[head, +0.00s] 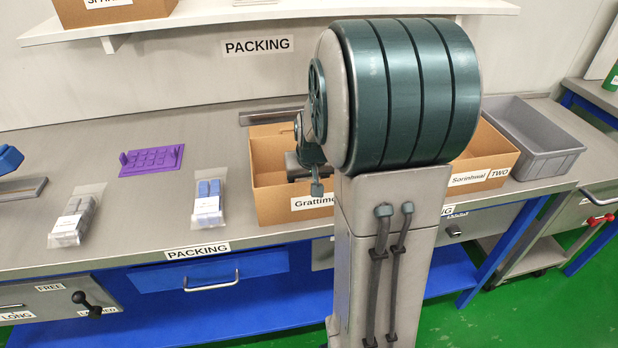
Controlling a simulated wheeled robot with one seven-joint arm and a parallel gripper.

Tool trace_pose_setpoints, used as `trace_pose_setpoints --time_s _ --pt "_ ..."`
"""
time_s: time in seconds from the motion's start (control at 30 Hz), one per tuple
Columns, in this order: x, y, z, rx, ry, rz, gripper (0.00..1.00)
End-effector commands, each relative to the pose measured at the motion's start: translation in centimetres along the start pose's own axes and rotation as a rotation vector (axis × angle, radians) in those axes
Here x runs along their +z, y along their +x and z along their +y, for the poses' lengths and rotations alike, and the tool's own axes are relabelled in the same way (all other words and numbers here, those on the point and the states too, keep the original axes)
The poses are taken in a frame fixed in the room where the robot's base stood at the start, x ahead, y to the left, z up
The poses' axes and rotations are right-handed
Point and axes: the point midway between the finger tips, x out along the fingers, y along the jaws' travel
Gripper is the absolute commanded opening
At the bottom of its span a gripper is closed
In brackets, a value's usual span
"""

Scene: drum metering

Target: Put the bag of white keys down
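No bag that I can make out as holding white keys shows. A clear bag of grey keys (77,218) with a white label lies on the bench at the left. A clear bag of pale blue keys (208,200), also labelled, lies to its right. My arm's large green drum-shaped link fills the middle. Dark parts at my arm's end, seemingly my gripper (302,168), show at the drum's left edge, over the cardboard box marked Grattimo (268,209). The fingers and anything between them are too hidden to tell.
A purple slotted holder (152,160) sits behind the two bags. A second cardboard box (485,160) and a grey bin (535,140) stand at the right. Bare bench (130,230) lies between the bags. A shelf (230,15) runs above the back. Drawers sit below the front edge.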

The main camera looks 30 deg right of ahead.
Motion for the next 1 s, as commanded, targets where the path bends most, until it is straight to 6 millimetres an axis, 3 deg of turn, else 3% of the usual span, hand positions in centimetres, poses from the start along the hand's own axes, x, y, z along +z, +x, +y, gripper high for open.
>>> trace_pose_setpoints --time_s 0.17,0.2,0.27,0.3,0.67,0.77,1.0 --pt "0.1 0.3 0.0 0.000 0.000 0.001 0.31" --pt "0.1 0.3 0.0 0.000 0.000 0.000 0.66" --pt "0.1 0.2 0.0 0.000 0.000 0.000 0.83" --pt "0.1 0.2 0.0 0.000 0.000 0.000 0.85" --pt "-0.1 -0.2 0.0 0.000 0.000 0.000 0.85" --pt "-0.1 -1.4 0.0 -0.001 -0.001 0.003 0.85" --pt "-0.1 -6.0 0.0 0.000 0.000 0.005 0.85"
